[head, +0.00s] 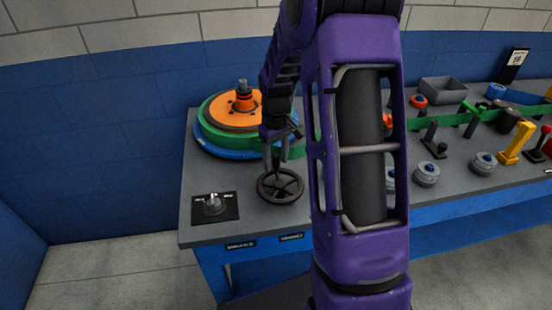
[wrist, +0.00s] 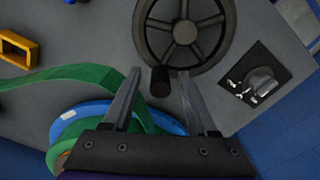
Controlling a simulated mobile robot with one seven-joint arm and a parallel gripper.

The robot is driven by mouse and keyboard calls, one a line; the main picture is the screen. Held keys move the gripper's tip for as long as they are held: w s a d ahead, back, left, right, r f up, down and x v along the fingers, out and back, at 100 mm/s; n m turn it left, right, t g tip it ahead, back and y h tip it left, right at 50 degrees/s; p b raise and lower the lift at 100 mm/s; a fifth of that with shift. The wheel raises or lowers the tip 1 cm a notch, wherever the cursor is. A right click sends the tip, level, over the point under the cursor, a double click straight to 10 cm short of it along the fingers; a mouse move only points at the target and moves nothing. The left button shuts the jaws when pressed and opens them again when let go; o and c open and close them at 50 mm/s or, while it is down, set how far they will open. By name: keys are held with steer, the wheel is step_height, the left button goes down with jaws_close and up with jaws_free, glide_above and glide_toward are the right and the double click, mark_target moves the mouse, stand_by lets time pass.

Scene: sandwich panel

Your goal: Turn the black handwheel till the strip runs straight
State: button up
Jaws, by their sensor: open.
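The black handwheel (head: 281,185) lies flat near the front left of the bench; its spoked rim and hub also show at the top of the wrist view (wrist: 185,32). A dark crank knob (wrist: 160,80) stands at its rim. My gripper (head: 284,152) is above the wheel's far side, pointing down. In the wrist view its open fingers (wrist: 159,73) are on either side of the crank knob; contact cannot be told. The green strip (wrist: 62,82) leaves the reel at left; in the head view it runs across the bench (head: 455,121), partly hidden by my arm.
A reel with an orange top (head: 230,115) and blue base stands behind the wheel. A dial on a black plate (head: 214,206) is to the wheel's left. Round grey knobs (head: 427,174), a yellow lever (head: 514,146) and a grey box (head: 443,91) are at right.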

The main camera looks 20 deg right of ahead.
steer(key=shift+c, duration=0.2)
jaws_close()
steer(key=shift+d+m, duration=0.1)
steer(key=shift+m, duration=0.2)
steer(key=shift+s+d+m, duration=0.25)
steer(key=shift+d+m, duration=0.35)
steer(key=shift+m, duration=0.6)
steer(key=m, duration=0.1)
steer(key=d+m, duration=0.1)
steer(key=shift+s+d+m, duration=0.1)
steer(key=shift+s+m, duration=0.25)
steer(key=shift+m, duration=0.05)
steer(key=m, duration=0.1)
steer(key=s+d+m, duration=0.1)
steer(key=m, duration=0.1)
steer(key=shift+s, duration=0.1)
steer(key=shift+s+d+m, duration=0.25)
steer(key=shift+s+m, duration=0.15)
steer(key=shift+m, duration=0.6)
